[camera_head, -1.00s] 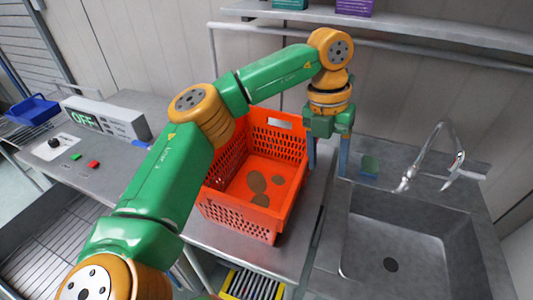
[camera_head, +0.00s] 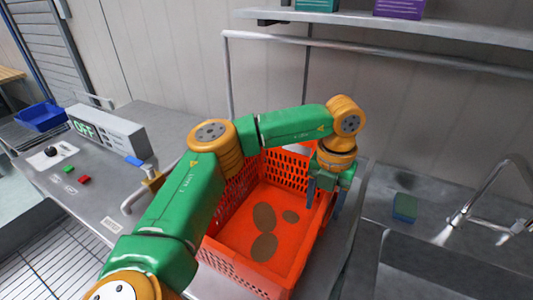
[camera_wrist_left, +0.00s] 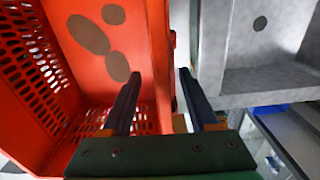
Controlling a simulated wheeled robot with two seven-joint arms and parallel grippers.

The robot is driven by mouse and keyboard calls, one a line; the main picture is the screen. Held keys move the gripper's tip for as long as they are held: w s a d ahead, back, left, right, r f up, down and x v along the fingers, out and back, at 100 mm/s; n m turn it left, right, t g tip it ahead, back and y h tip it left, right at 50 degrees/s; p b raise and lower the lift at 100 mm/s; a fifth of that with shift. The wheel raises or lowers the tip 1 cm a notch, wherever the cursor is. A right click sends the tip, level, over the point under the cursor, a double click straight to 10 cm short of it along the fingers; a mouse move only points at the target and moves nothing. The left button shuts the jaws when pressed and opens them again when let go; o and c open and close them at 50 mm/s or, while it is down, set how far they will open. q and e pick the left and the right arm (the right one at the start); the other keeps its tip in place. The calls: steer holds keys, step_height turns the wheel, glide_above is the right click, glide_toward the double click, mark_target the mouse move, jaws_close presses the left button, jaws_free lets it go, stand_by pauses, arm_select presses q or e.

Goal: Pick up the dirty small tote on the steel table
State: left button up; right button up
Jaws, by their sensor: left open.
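The dirty small tote (camera_head: 240,231) is orange with slotted walls and brown spots on its inside floor. It stands upright on the steel table (camera_head: 343,262), partly hidden behind my left arm in the head view. My left gripper (camera_head: 322,200) points down at the tote's right wall. In the left wrist view my left gripper (camera_wrist_left: 158,80) is open, with the tote's wall (camera_wrist_left: 160,45) between its two fingers. One finger is on the tote's inner side and one on the outer side. I cannot tell if either finger touches the wall. My right gripper is not in view.
A control box reading OFF (camera_head: 105,128) and a blue basket (camera_head: 41,116) are at the left. A shelf (camera_head: 400,38) runs along the back wall.

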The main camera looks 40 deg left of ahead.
arm_select(q)
steer(key=shift+f, duration=0.35)
steer(key=shift+r, duration=0.1)
jaws_close()
stand_by(1.1)
